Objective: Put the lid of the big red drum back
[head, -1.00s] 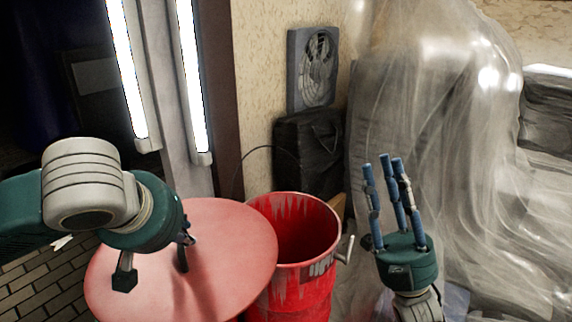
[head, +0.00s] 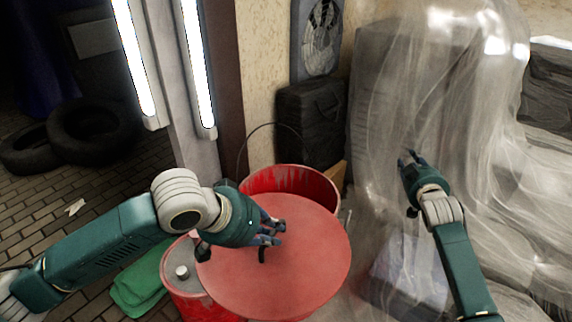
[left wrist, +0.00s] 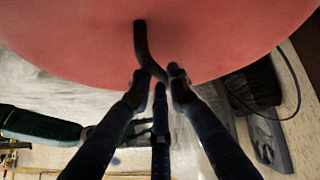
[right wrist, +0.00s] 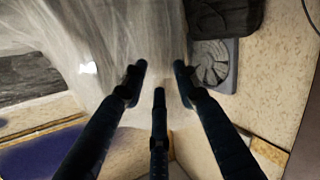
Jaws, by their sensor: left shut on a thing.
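The round red lid (head: 300,285) is held by its dark curved handle (left wrist: 143,42) in my left gripper (head: 268,237), which is shut on that handle. The lid overlaps the front of the big red drum (head: 290,178) in the head view, and hides most of the drum's body. The drum's open mouth shows behind the lid's far edge. I cannot tell whether lid and drum touch. My right gripper (head: 408,160) is off to the right, in front of the plastic sheeting; its fingers are spread and empty in the right wrist view (right wrist: 160,85).
A smaller red can (head: 185,290) with a grey top stands left of the lid, beside a green cloth (head: 140,280). A black bag (head: 310,120) and a grey fan (head: 318,38) are behind the drum. Tyres (head: 90,130) lie far left. Plastic sheeting (head: 450,110) fills the right.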

